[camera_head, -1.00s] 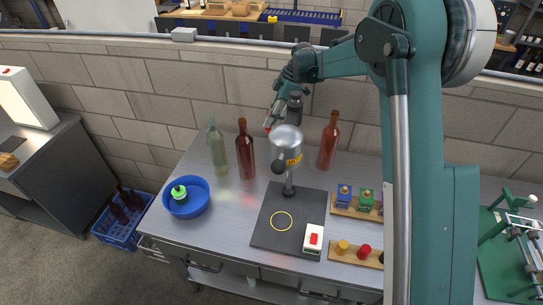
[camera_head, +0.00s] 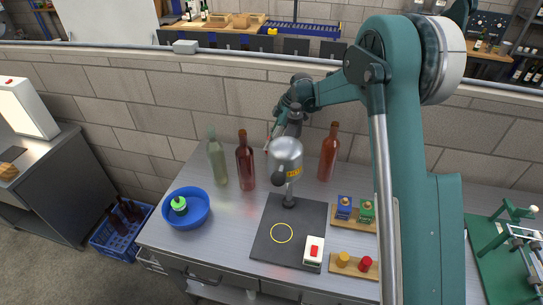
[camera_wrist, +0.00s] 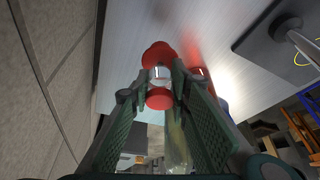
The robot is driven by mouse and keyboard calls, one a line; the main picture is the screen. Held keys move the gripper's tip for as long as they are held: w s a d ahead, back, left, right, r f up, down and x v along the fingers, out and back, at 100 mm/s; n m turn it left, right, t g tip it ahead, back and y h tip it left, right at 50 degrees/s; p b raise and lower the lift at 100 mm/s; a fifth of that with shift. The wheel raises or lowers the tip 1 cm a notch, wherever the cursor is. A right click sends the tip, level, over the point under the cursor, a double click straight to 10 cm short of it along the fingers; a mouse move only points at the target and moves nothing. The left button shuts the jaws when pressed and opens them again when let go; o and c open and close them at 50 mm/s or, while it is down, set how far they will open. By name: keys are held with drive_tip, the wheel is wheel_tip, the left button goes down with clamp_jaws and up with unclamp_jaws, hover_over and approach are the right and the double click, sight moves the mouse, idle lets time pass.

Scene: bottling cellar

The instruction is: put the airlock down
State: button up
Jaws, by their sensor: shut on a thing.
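The airlock (camera_wrist: 160,75) shows in the wrist view between my fingers, with a red round end, a short clear section and a red cap. My gripper (camera_wrist: 160,95) is shut on it. The airlock is above the light metal tabletop (camera_wrist: 135,25); I cannot tell whether it touches. In the head view my gripper (camera_head: 271,135) is behind the grey-headed bench machine, between the dark red bottle (camera_head: 245,165) and the brown-red bottle (camera_head: 328,155). Only a small red bit of the airlock shows there, and the fingers are partly hidden.
The bench machine (camera_head: 287,153) stands on a dark base plate (camera_head: 262,240) with a red-switch box (camera_head: 313,250). A pale green bottle (camera_head: 217,162) and a blue bowl (camera_head: 187,219) are at left. Wooden racks (camera_head: 352,268) are at right. The brick wall is close behind.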

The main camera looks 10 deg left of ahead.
drive_tip(key=shift+f, duration=1.25)
drive_tip(key=shift+f, duration=1.85)
drive_tip(key=shift+f, duration=0.2)
drive_tip(key=o, duration=0.9)
drive_tip(key=shift+r, duration=0.15)
drive_tip(key=v, duration=1.2)
